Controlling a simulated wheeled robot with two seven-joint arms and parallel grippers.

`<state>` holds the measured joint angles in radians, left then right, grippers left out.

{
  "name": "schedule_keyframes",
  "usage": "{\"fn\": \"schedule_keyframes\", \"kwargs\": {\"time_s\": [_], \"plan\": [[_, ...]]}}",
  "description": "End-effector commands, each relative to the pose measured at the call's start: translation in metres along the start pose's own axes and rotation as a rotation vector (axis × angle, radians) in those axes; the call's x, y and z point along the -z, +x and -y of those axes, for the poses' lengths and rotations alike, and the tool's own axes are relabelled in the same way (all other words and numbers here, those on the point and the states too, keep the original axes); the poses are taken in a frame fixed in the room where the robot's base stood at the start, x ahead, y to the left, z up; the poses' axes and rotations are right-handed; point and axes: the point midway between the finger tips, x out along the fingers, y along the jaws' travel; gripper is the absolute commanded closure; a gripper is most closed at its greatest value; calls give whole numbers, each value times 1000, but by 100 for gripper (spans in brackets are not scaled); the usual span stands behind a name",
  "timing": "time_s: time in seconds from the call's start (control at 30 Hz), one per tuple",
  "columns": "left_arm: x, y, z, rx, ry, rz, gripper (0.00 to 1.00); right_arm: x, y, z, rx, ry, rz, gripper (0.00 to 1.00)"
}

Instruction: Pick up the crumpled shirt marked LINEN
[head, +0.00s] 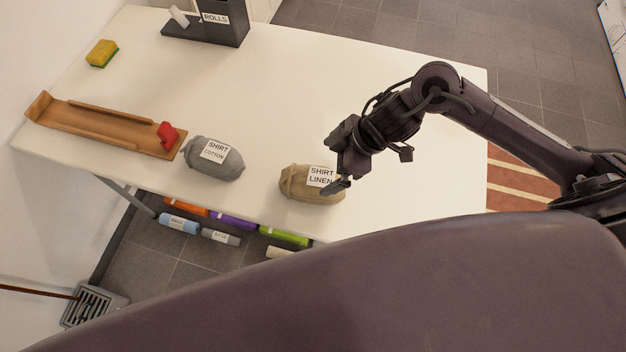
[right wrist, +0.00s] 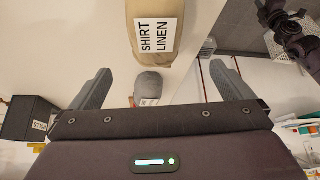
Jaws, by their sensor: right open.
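The tan crumpled shirt marked LINEN (head: 300,186) lies on the white table near its front edge. It also shows in the right wrist view (right wrist: 150,52), at the top centre, ahead of the fingers. My right gripper (head: 338,184) is beside the shirt's right end in the head view and overlaps its label's edge; I cannot tell whether it touches. In the right wrist view its two fingers (right wrist: 163,88) are spread wide with nothing between them held. My left gripper is not in view.
A grey shirt marked COTTON (head: 210,166) lies to the left on the table (head: 300,80). Further left are a wooden tray (head: 95,122) with a red object (head: 167,134) at its end, and a sponge (head: 102,53). A dark ROLLS holder (head: 222,32) stands at the back.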

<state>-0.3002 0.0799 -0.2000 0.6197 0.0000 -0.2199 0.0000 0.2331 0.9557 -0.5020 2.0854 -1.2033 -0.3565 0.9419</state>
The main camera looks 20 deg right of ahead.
Motion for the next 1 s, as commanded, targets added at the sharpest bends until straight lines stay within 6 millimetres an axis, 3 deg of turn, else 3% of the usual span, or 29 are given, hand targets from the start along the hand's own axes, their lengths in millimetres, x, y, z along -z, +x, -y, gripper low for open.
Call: {"fn": "schedule_keyframes", "kwargs": {"time_s": [0.03, 0.3, 0.57, 1.0], "plan": [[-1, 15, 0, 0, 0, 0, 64, -7, 13, 0, 0, 0, 0, 0], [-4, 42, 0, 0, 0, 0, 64, -21, 37, 0, 0, 0, 0, 0], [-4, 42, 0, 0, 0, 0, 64, -20, 60, 0, 1, 2, -2, 0], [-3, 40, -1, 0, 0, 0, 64, -20, 113, -2, 0, 0, 0, 0]]}}
